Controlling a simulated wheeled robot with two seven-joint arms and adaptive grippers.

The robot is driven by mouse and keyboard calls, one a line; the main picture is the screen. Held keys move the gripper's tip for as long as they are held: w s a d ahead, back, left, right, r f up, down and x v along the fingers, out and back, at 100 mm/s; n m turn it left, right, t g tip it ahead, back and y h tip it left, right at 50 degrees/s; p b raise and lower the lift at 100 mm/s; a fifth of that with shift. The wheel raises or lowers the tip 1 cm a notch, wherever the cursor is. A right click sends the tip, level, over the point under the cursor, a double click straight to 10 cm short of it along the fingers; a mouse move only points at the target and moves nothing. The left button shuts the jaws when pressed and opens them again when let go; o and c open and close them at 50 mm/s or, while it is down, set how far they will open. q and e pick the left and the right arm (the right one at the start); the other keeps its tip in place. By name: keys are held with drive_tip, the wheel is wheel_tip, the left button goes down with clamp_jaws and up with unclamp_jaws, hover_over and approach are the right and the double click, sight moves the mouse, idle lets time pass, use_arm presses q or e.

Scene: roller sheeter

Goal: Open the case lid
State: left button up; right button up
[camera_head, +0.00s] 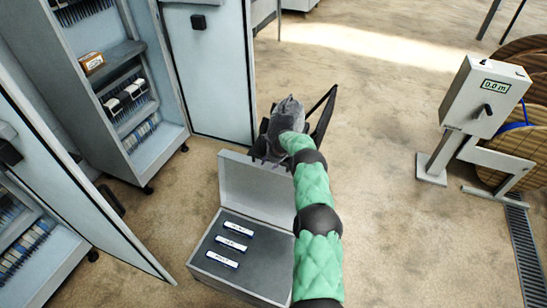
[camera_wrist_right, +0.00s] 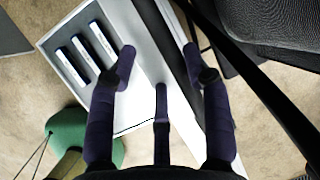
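The grey case (camera_head: 236,262) stands on the floor at the lower middle of the head view. Its lid (camera_head: 250,187) is raised, roughly upright at the far side. Inside lie three white-labelled dark items (camera_head: 231,243). My right gripper (camera_head: 266,150) is at the lid's upper edge, partly hidden by my green arm. In the right wrist view, its fingers (camera_wrist_right: 158,52) are spread apart, with part of the pale lid (camera_wrist_right: 150,45) showing between them; contact is unclear. The case tray with its items (camera_wrist_right: 85,52) shows at upper left there. My left gripper is not in view.
Grey cabinets with open doors (camera_head: 210,75) stand at the left and behind the case. A grey machine with a length display (camera_head: 485,97) and wooden reels (camera_head: 525,120) stands at the right. The floor between the case and the machine is clear.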

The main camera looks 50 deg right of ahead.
drive_tip(key=v, duration=1.1)
drive_tip(key=shift+r, duration=0.4)
drive_tip(key=shift+d, duration=0.1)
